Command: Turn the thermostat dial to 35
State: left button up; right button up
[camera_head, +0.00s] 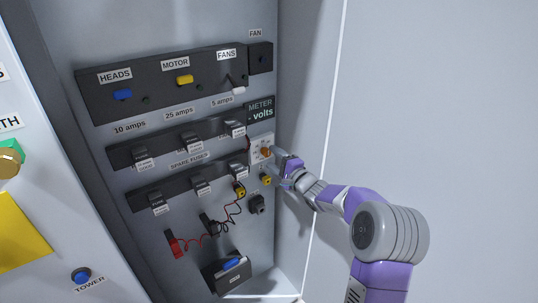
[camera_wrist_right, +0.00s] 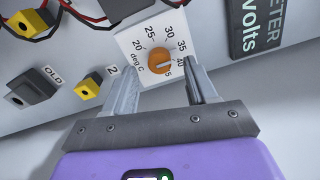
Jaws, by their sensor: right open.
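The thermostat dial is an orange knob (camera_wrist_right: 159,60) on a white plate (camera_wrist_right: 133,40) marked deg C, with 20, 25, 30, 35 and 40 around it. In the head view the knob (camera_head: 266,152) sits on the cabinet's back wall below the METER volts sign. A pale mark shows on the knob's lower part in the wrist view; I cannot tell its exact reading. My right gripper (camera_wrist_right: 165,72) is open, with one finger on each side of the knob and a gap on both sides. My left gripper is out of view.
The METER sign (camera_wrist_right: 258,25) is close beside the plate. A yellow socket (camera_wrist_right: 87,88) and a dark socket (camera_wrist_right: 32,88) are on the other side. Fuse rows (camera_head: 175,178) and red and black leads (camera_head: 228,211) are left of the dial. The right cabinet wall (camera_head: 305,100) is bare.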

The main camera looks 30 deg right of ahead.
jog(key=shift+s+d, duration=0.15)
jog(key=shift+s, duration=1.45)
